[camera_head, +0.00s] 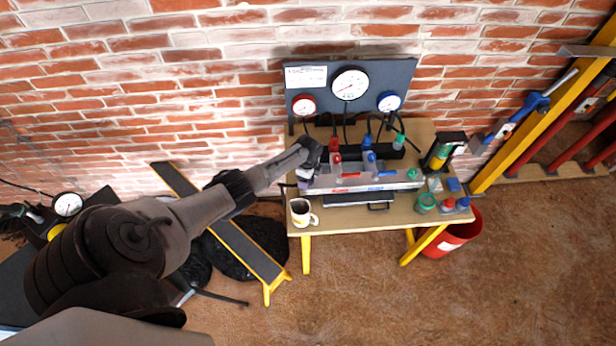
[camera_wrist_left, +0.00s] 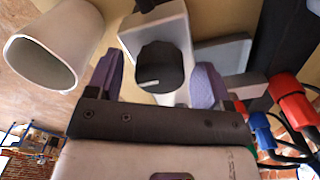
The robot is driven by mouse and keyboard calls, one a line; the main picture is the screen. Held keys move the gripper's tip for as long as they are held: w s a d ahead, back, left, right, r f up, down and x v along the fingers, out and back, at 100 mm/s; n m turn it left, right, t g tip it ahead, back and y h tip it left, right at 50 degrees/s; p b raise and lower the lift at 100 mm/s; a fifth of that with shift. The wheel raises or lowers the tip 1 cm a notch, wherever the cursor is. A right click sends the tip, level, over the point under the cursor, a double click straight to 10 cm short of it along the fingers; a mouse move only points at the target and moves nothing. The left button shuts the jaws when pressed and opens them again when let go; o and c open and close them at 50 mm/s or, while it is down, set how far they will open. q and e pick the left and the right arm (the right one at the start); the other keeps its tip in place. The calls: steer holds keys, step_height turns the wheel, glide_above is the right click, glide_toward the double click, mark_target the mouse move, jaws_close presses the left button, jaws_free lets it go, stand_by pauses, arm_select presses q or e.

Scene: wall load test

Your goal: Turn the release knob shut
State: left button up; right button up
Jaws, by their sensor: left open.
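The release knob (camera_wrist_left: 160,68) is black with a short pale mark on its face. It sits on a light grey block and shows in the left wrist view. My left gripper (camera_wrist_left: 157,76) is open, with one purple finger on each side of the knob. I see a gap at the sides, and cannot tell how deep the fingers reach. In the head view my left gripper (camera_head: 306,182) is at the left end of the grey manifold (camera_head: 365,184) on the bench, and the knob is hidden there. My right gripper is not in view.
A white mug (camera_head: 301,212) stands at the bench's front left, close beside the gripper in the left wrist view (camera_wrist_left: 55,48). Red (camera_head: 336,150) and blue (camera_head: 368,155) hose couplings stand right of the gripper. A gauge panel (camera_head: 400,72) rises behind.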

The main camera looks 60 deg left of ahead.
arm_select(q)
steer(key=shift+r, duration=0.55)
step_height(320, 180, up, 13)
steer(key=p, duration=0.2)
steer(key=shift+f, duration=0.1)
stand_by(0.5)
